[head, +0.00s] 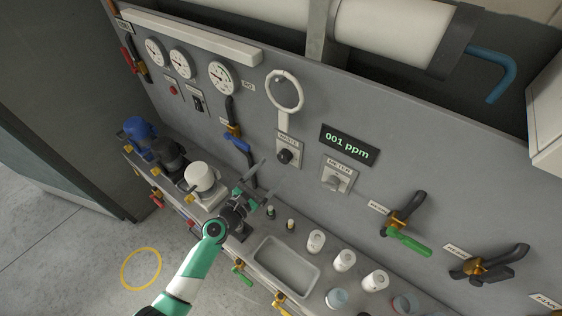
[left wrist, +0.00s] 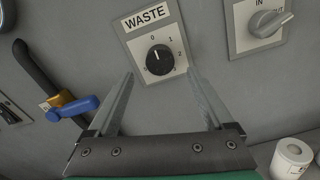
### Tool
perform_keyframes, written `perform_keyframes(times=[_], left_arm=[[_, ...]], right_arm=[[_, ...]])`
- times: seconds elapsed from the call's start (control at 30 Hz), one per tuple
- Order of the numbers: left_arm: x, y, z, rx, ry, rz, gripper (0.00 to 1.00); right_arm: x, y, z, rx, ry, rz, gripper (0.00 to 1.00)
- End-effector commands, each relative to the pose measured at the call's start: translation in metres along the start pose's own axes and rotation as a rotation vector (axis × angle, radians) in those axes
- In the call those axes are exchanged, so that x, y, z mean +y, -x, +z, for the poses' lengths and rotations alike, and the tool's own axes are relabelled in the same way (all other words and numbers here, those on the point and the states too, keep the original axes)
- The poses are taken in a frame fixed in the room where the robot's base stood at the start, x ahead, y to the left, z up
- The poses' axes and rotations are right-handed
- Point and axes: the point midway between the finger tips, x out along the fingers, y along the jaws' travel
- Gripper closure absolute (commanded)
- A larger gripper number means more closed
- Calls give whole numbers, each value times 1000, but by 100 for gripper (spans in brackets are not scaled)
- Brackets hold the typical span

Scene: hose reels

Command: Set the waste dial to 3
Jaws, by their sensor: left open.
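The waste dial (head: 285,156) is a black round knob on a light plate under a WASTE label on the grey panel. In the left wrist view the waste dial (left wrist: 159,60) shows its white pointer line up, towards the 0 mark; 1 and 2 are legible on its right. My left gripper (head: 272,170) is open and empty, just below and in front of the dial. In the wrist view its two fingers (left wrist: 161,74) stand on either side of the dial, apparently short of it. My right gripper is not in view.
A METER switch (head: 337,180) with a grey knob sits right of the dial. A blue-handled valve (head: 240,146) is on its left, with a white ring (head: 285,92) above. Below are a sink (head: 284,266), small bottles and white jars (head: 316,241) on the ledge.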

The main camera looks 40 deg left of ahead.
Motion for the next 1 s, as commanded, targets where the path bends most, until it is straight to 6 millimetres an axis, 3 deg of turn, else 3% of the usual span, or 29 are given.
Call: perform_keyframes(times=[0.1, 0.3, 0.63, 1.0], left_arm=[[-1, -28, -2, -3, -1, 0, 15], [0, -55, -1, -1, 0, 0, 15], [0, -60, 0, -1, 0, 0, 16], [0, -60, 0, -1, -1, 0, 83]], right_arm=[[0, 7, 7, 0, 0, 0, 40], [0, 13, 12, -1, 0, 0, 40], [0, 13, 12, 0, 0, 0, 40], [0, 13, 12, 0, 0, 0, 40]])
